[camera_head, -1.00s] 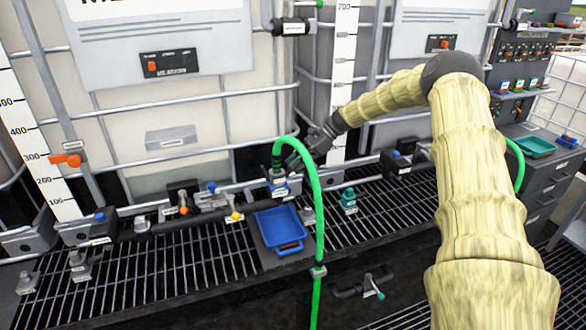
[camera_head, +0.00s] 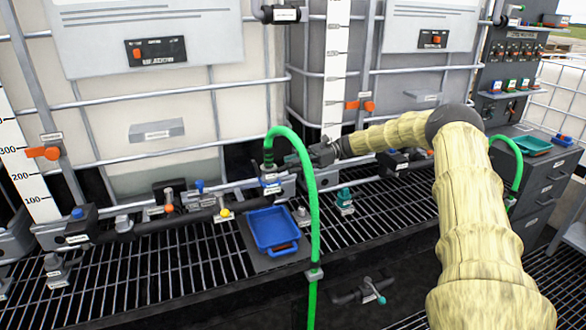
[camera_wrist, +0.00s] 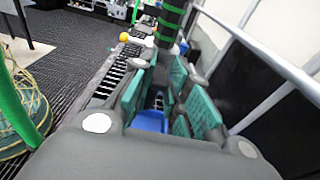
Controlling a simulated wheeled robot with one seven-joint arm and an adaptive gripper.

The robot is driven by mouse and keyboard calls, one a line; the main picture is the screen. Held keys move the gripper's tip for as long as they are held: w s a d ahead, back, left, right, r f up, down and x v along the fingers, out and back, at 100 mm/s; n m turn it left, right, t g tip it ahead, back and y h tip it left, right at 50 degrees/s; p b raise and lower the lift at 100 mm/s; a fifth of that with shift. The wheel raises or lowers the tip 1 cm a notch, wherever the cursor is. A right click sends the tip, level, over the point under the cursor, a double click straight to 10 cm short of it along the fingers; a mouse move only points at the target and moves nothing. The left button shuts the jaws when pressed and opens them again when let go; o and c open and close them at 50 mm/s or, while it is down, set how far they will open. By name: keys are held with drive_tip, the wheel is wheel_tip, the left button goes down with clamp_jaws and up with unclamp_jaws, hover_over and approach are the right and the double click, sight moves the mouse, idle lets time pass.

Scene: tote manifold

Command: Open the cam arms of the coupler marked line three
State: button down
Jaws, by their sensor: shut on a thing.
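A coupler (camera_head: 269,170) with a small blue-and-white tag sits on the pipe manifold at the lower end of a green hose (camera_head: 311,215). The tag is too small to read. My gripper (camera_head: 292,158) reaches in from the right, close to level, at the coupler's upper right. In the wrist view, its teal-padded fingers (camera_wrist: 165,92) stand on either side of a narrow gap, shut on part of the coupler. A dark upright piece with green bands (camera_wrist: 170,22) shows just past the fingertips. The cam arms are too small and hidden to tell their position.
A blue tray (camera_head: 253,230) lies below the coupler on the grating. A teal-capped fitting (camera_head: 344,197) stands to the right. The hose hangs in front of the manifold; tote cage bars (camera_head: 210,87) stand behind.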

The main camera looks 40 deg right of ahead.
idle(0.5)
drive_tip(key=c, duration=1.4)
unclamp_jaws()
drive_tip(key=shift+o, duration=0.2)
drive_tip(key=shift+d, duration=0.1)
drive_tip(key=v, duration=1.2)
drive_tip(key=shift+d, duration=0.15)
drive_tip(key=shift+w+f, duration=0.1)
